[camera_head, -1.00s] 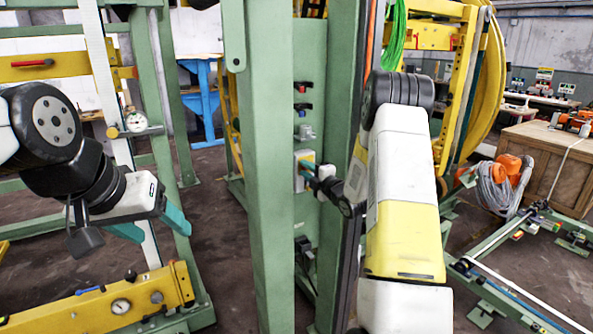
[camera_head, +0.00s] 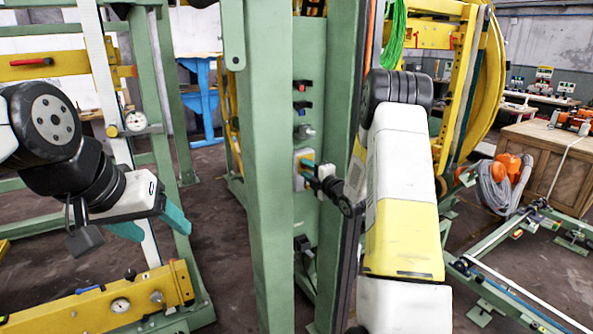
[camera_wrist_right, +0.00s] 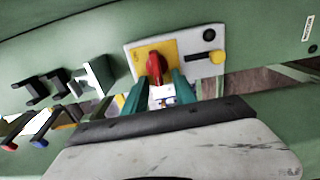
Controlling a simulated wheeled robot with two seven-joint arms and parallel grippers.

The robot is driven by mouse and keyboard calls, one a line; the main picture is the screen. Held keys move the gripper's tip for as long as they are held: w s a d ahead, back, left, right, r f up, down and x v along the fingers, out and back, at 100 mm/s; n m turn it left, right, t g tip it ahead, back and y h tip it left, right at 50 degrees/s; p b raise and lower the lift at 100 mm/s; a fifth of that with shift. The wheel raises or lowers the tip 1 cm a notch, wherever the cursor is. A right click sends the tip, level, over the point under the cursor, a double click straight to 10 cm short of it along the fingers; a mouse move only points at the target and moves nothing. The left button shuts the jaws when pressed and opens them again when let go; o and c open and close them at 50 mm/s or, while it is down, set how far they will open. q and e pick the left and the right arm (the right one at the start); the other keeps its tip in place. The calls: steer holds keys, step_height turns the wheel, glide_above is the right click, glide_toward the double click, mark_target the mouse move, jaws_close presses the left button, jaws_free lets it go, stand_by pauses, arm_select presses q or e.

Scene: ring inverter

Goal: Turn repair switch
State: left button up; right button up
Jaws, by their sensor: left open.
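The repair switch is a red knob (camera_wrist_right: 156,66) on a yellow square of a pale plate (camera_wrist_right: 180,43) in the right wrist view. In the head view the plate (camera_head: 298,160) is on the inner face of a green column, and the knob cannot be made out. My right gripper (camera_wrist_right: 158,77) has its teal fingers apart, one on each side of the knob's near end. Whether they touch it is unclear. In the head view this gripper (camera_head: 308,169) is at the plate. My left gripper (camera_head: 150,222) is open and empty, far left of the column.
The green column (camera_head: 262,180) stands between my two arms. Black switches (camera_wrist_right: 47,86) sit beside the plate, and more switches (camera_head: 302,107) show above it. A yellow beam with gauges (camera_head: 120,302) lies below my left gripper. Orange-and-grey hose (camera_head: 500,185) lies at right.

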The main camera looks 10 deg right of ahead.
steer(key=v, duration=0.7)
steer(key=shift+s+d, duration=0.15)
steer(key=shift+s, duration=0.15)
steer(key=shift+r, duration=0.1)
